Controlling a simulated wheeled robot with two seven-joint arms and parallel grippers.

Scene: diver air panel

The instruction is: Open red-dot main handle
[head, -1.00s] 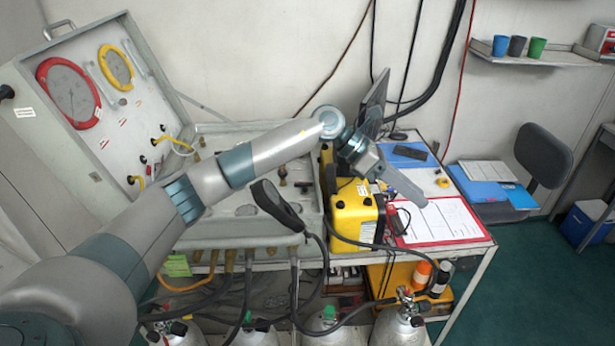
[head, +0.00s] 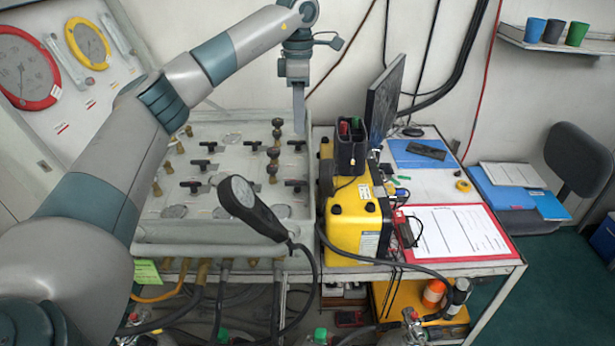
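The air panel (head: 226,151) lies in an open case left of the yellow unit. Several black T-shaped handles (head: 207,145) and brass fittings stand on it. I cannot make out a red dot on any handle, so I cannot tell which is the main one. My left gripper (head: 299,130) points down over the panel's back right corner, close to a black handle (head: 297,144). I cannot tell whether it touches that handle. Its fingers show edge-on, so their opening is unclear. My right gripper is out of view.
A black handset (head: 246,203) on a cable hangs over the panel's front. A yellow unit (head: 357,220) and a monitor (head: 385,98) stand to the right. The raised lid (head: 75,85) with red and yellow gauges is at the left. A red clipboard (head: 455,232) lies on the table.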

